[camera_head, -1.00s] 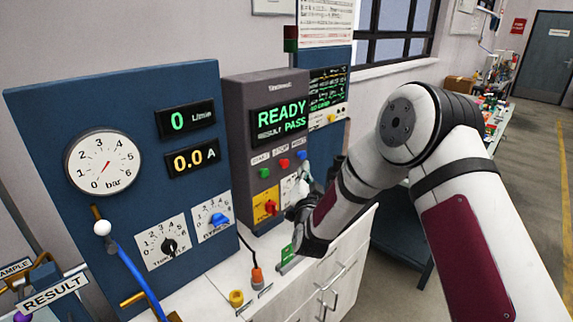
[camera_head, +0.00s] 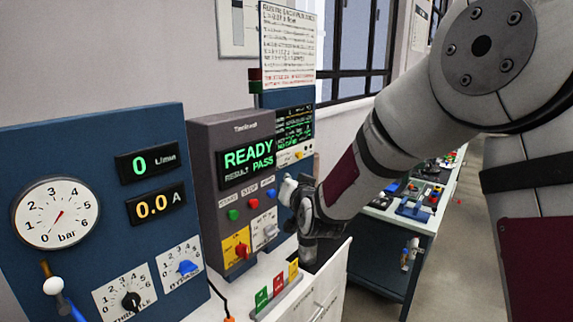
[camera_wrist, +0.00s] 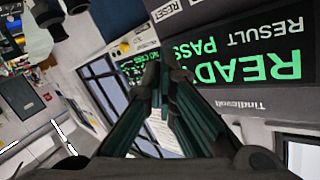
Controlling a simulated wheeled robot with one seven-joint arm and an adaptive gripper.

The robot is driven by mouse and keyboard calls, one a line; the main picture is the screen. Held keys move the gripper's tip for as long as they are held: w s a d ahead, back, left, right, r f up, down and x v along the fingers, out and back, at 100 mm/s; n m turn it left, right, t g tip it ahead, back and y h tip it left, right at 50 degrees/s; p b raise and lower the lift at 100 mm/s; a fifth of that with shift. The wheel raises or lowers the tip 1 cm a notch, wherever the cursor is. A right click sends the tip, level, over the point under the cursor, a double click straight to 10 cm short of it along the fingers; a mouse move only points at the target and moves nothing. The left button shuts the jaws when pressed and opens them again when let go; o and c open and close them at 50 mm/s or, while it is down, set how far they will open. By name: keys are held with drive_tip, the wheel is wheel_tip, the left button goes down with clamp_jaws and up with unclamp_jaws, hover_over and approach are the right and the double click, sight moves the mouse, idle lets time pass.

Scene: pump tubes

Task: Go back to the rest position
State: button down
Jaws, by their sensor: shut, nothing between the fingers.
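My gripper (camera_wrist: 168,75) is shut and empty in the wrist view, its dark fingers together in front of the display. In the head view my arm comes in from the right, and its wrist end is beside the grey tester (camera_head: 240,190); the fingertips are hard to make out there. The tester's screen (camera_head: 248,162) reads READY and RESULT PASS. The same screen shows upside down in the wrist view (camera_wrist: 245,55). Below the screen are green, red and blue buttons and a red knob (camera_head: 242,250) on a yellow plate.
A blue panel (camera_head: 100,150) at left holds a pressure gauge (camera_head: 55,212), two small displays and knobs. A rack of coloured cards (camera_head: 277,290) stands on the white cabinet below my wrist. Behind my arm is a bench (camera_head: 385,215) with parts, and open floor lies to its right.

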drive_tip(key=s+d+r+n+g, duration=0.1)
drive_tip(key=s+d+r+g, duration=0.1)
drive_tip(key=s+d+r, duration=0.4)
drive_tip(key=s+d+f+g+h, duration=0.1)
drive_tip(key=s+d, duration=0.3)
drive_tip(key=s, duration=0.7)
drive_tip(key=s+d+f+g+h+b, duration=0.1)
drive_tip(key=s+d+g, duration=0.3)
drive_tip(key=s, duration=0.7)
drive_tip(key=s+d+f+g+h, duration=0.1)
drive_tip(key=s+d, duration=0.4)
drive_tip(key=s, duration=0.7)
drive_tip(key=shift+f+n+g+h, duration=0.2)
drive_tip(key=shift+n+g+h, duration=0.2)
drive_tip(key=shift+g, duration=0.5)
